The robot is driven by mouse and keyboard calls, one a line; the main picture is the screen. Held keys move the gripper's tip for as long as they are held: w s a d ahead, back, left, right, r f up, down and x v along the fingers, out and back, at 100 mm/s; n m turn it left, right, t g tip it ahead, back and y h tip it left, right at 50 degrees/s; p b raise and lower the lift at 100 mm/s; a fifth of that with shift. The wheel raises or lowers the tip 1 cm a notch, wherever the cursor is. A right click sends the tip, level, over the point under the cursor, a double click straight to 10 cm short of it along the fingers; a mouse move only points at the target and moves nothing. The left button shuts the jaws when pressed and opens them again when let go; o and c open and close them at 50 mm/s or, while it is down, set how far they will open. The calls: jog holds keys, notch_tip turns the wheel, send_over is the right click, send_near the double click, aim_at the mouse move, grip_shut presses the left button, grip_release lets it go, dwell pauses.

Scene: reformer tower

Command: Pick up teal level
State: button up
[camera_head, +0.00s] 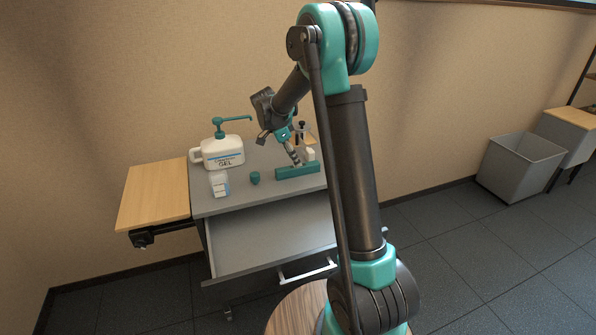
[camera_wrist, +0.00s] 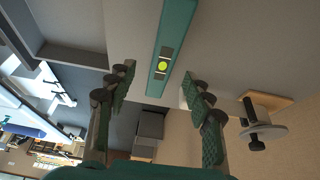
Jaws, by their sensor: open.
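The teal level (camera_head: 297,171) is a straight bar lying on the grey cart top near its front right edge. In the wrist view the level (camera_wrist: 176,28) runs down from the top edge, with a yellow-green vial in its face. My gripper (camera_head: 296,160) is pointed down at the level from above. In the wrist view my gripper (camera_wrist: 158,79) is open, with one finger on each side of the level's line. Nothing is held. I cannot tell whether the fingertips reach down beside the bar or stop above it.
On the cart (camera_head: 207,209) stand a gel bottle (camera_head: 222,153), a white box (camera_head: 219,184) and a small teal object (camera_head: 255,177) left of the level. An open drawer (camera_head: 270,244) juts out in front. A grey bin (camera_head: 520,165) stands far right.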

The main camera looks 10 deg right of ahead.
aim_at(298, 170)
jog(key=shift+x, duration=3)
jog(key=shift+w+a, duration=0.1)
jog(key=shift+w, duration=0.1)
grip_shut()
